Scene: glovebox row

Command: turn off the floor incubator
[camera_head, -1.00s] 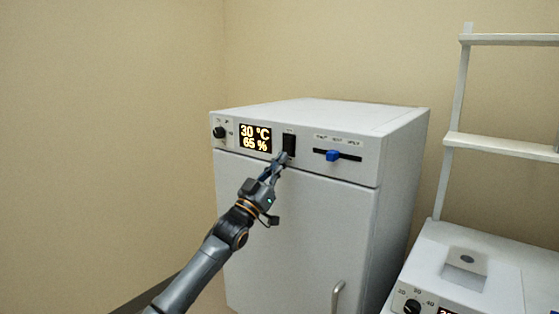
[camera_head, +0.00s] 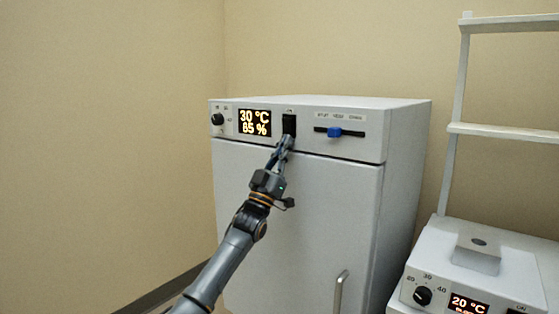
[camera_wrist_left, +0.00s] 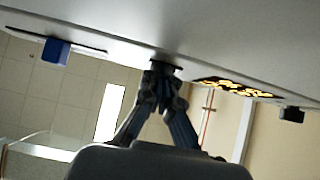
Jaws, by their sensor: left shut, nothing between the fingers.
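The floor incubator (camera_head: 300,220) is a white cabinet with a control strip along its top front. Its lit display (camera_head: 254,122) reads 30 °C and about 65 or 85 %. A black rocker switch (camera_head: 289,124) sits right of the display. My left gripper (camera_head: 287,140) is shut and empty, with its fingertips at the lower edge of the switch; I cannot tell whether they touch it. In the left wrist view the closed fingers (camera_wrist_left: 162,72) reach the panel at the switch, which they mostly hide. My right gripper is not in view.
A blue slider (camera_head: 334,132) is right of the switch and a black knob (camera_head: 217,119) is left of the display. A vertical door handle (camera_head: 340,292) is low on the door. Another white device (camera_head: 470,265) with a lit display and a shelf rack (camera_head: 455,130) stand at right.

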